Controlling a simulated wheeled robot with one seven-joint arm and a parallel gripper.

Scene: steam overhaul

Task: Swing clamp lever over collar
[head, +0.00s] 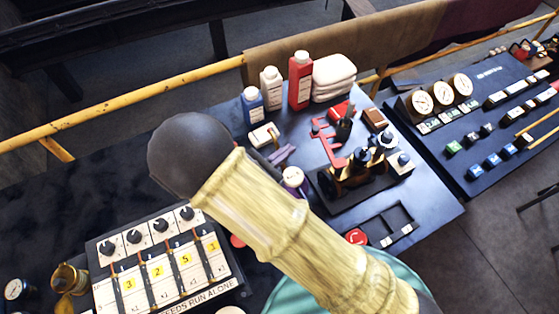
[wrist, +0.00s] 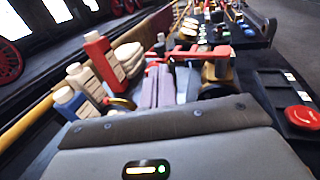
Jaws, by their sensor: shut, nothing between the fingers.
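A red clamp lever (head: 327,146) stands at the left side of a dark and brass fixture (head: 352,178) on the blue bench. In the wrist view the red lever (wrist: 200,52) lies just beyond and right of my fingertips, with the brass body (wrist: 217,72) beside it. I cannot clearly make out the collar. My gripper (head: 283,154) has lavender fingers and is left of the lever, apart from it in the head view. In the wrist view my gripper (wrist: 158,68) has its fingers together and empty. My pale arm hides part of the bench.
Bottles, including a red one (head: 300,80), and folded white cloths (head: 333,76) stand behind the gripper. A red button (head: 356,237) and a small dark tray (head: 385,225) lie in front of the fixture. A switch panel (head: 160,262) is at lower left. A yellow rail (head: 130,97) runs behind.

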